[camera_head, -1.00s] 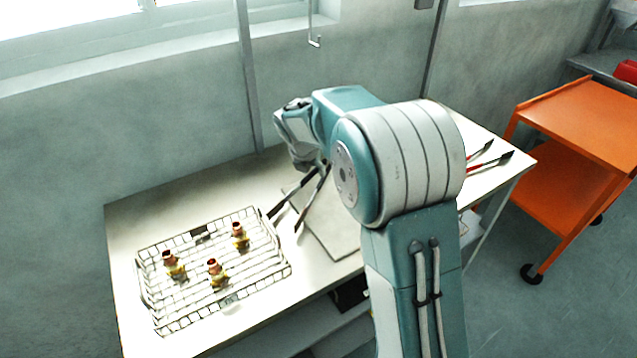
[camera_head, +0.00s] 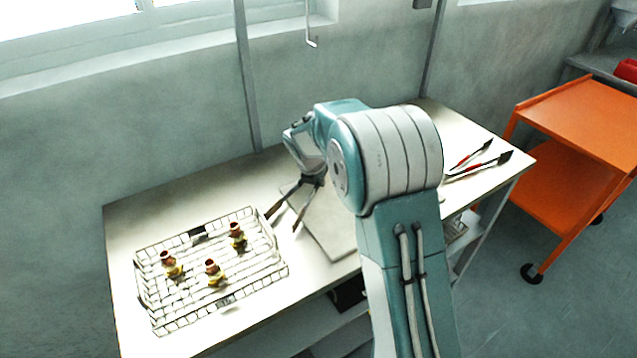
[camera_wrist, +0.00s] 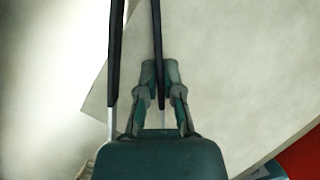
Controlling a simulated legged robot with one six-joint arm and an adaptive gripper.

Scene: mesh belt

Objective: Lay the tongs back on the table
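The tongs have two long dark arms spread apart, with grey ends. In the head view the tongs (camera_head: 277,207) point down and left from my gripper (camera_head: 306,181), their tips low over the table (camera_head: 205,190); I cannot tell whether they touch it. In the wrist view my gripper (camera_wrist: 160,72) has its fingertips close together around one arm of the tongs (camera_wrist: 157,30). The other arm passes outside the fingers on the left. The joined end of the tongs is not clearly visible.
A wire mesh basket (camera_head: 160,321) with three small brass-coloured fittings stands on the left. A flat grey sheet (camera_head: 329,232) lies under the gripper. Other tongs (camera_head: 478,167) lie at the right end of the table. An orange cart (camera_head: 584,118) stands to the right.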

